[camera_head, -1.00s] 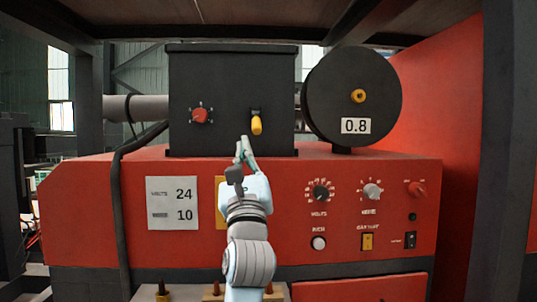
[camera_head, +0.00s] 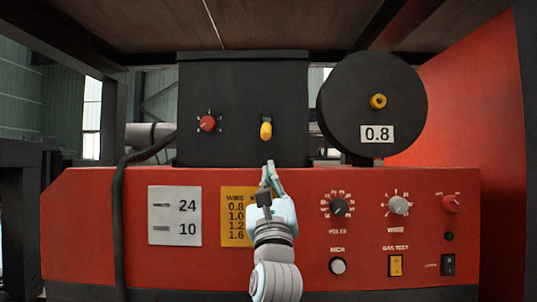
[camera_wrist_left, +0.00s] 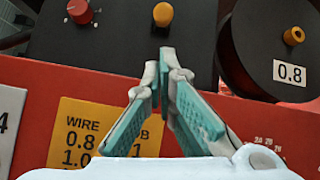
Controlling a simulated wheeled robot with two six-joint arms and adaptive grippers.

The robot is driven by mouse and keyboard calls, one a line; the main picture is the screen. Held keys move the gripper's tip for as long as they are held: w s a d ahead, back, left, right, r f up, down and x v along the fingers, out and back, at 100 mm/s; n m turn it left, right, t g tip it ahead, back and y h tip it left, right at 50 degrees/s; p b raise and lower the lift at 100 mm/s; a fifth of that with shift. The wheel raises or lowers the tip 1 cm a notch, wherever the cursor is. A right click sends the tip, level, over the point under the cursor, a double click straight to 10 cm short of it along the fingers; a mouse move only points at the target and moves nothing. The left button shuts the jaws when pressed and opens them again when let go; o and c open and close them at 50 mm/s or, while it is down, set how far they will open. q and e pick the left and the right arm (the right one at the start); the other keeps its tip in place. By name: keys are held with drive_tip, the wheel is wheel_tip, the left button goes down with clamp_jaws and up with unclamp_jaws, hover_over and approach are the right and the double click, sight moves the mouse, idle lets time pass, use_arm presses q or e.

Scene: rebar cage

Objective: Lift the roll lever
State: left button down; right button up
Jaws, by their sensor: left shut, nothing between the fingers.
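The roll lever (camera_head: 266,130) is a small yellow handle on a dark mount, on the front of the black box (camera_head: 240,75). It hangs downward. In the left wrist view the yellow lever (camera_wrist_left: 163,14) is at the top, above the fingertips. My left gripper (camera_head: 269,165) is below the lever and apart from it, in front of the red machine's top edge. Its fingertips (camera_wrist_left: 167,52) meet, with nothing between them. My right gripper is not seen.
A red knob (camera_head: 207,123) is left of the lever. A black wire spool (camera_head: 365,80) marked 0.8 stands to the right. The red panel (camera_head: 300,240) below carries knobs and switches. A black cable (camera_head: 118,225) runs down the left. A dark shelf roof hangs above.

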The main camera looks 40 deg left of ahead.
sight(266, 128)
use_arm(q)
drive_tip(key=p+x, duration=0.1)
drive_tip(key=x, duration=0.6)
drive_tip(key=shift+w+a+r, duration=0.1)
drive_tip(key=shift+w+r, duration=0.05)
